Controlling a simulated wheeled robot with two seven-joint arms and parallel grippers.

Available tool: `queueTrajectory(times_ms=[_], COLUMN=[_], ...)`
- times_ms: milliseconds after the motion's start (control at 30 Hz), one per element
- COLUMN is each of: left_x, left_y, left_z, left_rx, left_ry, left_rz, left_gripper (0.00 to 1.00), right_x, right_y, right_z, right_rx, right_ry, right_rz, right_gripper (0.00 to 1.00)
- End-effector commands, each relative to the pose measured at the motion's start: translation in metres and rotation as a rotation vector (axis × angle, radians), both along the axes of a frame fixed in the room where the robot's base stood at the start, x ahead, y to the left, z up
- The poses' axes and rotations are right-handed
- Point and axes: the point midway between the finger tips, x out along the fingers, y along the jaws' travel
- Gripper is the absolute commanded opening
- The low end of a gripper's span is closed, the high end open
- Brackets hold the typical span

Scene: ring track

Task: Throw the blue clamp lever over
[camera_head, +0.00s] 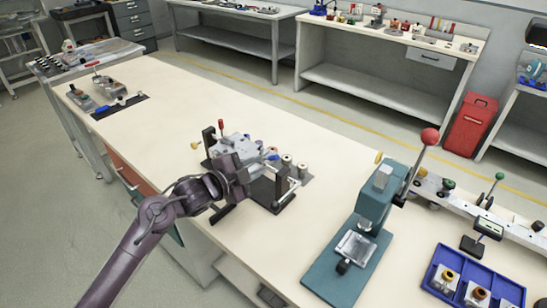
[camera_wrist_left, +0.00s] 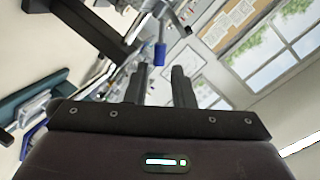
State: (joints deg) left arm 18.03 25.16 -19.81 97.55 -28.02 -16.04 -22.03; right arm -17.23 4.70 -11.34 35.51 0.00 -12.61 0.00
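The blue clamp lever (camera_head: 271,154) belongs to a grey and black clamping fixture (camera_head: 277,202) in the middle of the workbench. In the left wrist view the blue lever grip (camera_wrist_left: 160,54) hangs just beyond the fingertips, about in line with the gap between them. My left gripper (camera_head: 252,170) is over the near side of the fixture and hides part of it. In the left wrist view its two dark fingers (camera_wrist_left: 161,80) stand apart with nothing between them. I cannot tell whether either finger touches the lever. My right gripper is not in view.
A red-tipped post (camera_head: 221,126) rises at the fixture's back. A teal press (camera_head: 372,212) with a red-knobbed lever (camera_head: 430,137) stands to the right. A blue tray (camera_head: 455,298) lies at the front right. Another small fixture (camera_head: 110,88) is at the far left. Bench between is clear.

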Motion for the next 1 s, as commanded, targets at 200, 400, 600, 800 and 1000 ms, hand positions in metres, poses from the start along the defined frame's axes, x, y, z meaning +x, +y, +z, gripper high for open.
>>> queueTrajectory(times_ms=[200,400,600,800,1000], left_x=[0.025,0.047,0.056,0.057,0.057], left_y=[-0.020,-0.036,-0.044,-0.044,-0.044], left_z=[-0.004,-0.011,-0.015,-0.016,-0.016], left_rx=[-0.004,-0.004,-0.001,-0.001,-0.001], left_ry=[-0.001,-0.001,-0.001,-0.001,-0.001], left_rz=[-0.003,-0.002,-0.002,-0.002,-0.002], left_gripper=[0.22,0.22,0.22,0.22,0.05], right_x=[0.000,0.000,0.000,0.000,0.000], right_y=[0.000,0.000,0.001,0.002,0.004], right_z=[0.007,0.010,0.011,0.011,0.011], right_rx=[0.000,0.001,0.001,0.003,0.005], right_ry=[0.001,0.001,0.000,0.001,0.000], right_rz=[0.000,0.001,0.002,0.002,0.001], right_gripper=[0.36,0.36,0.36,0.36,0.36])
